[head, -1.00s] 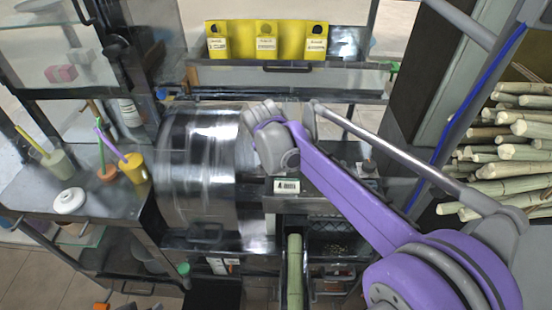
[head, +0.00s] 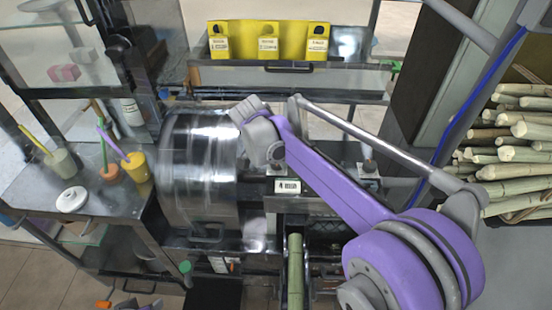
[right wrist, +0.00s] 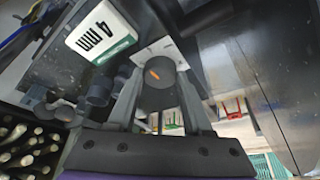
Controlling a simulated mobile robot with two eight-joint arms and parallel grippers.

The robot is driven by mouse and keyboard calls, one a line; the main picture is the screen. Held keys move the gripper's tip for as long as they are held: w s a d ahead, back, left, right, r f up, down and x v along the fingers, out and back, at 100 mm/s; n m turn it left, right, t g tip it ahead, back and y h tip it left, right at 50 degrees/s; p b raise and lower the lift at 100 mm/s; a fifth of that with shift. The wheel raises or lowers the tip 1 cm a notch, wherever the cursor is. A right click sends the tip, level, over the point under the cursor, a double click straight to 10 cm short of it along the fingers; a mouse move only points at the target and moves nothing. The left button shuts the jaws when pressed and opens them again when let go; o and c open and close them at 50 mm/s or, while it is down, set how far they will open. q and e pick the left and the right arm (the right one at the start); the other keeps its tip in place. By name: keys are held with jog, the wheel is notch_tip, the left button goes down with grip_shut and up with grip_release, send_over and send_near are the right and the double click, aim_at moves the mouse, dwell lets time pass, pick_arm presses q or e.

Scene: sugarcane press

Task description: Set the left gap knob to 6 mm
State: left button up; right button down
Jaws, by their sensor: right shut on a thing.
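In the right wrist view a dark round knob (right wrist: 158,94) with a short orange mark on its face sits between the fingers of my right gripper (right wrist: 160,84). The gripper is shut on the knob. In the head view my right gripper (head: 246,112) is at the right side of the shiny metal drum (head: 196,165), and the knob is hidden there. Whether this is the left gap knob cannot be told from its surroundings. My left gripper is not in view.
A small white label plate (head: 287,186) is below my right arm, above a green cane (head: 295,265) in a chute. Yellow holders (head: 268,38) stand at the back. Cane stalks (head: 515,140) are piled at the right. A side table (head: 110,200) with pots is at the left.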

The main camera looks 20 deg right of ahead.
jog(key=shift+c, duration=1.6)
grip_release()
jog(key=v, duration=1.1)
jog(key=shift+d+f, duration=0.1)
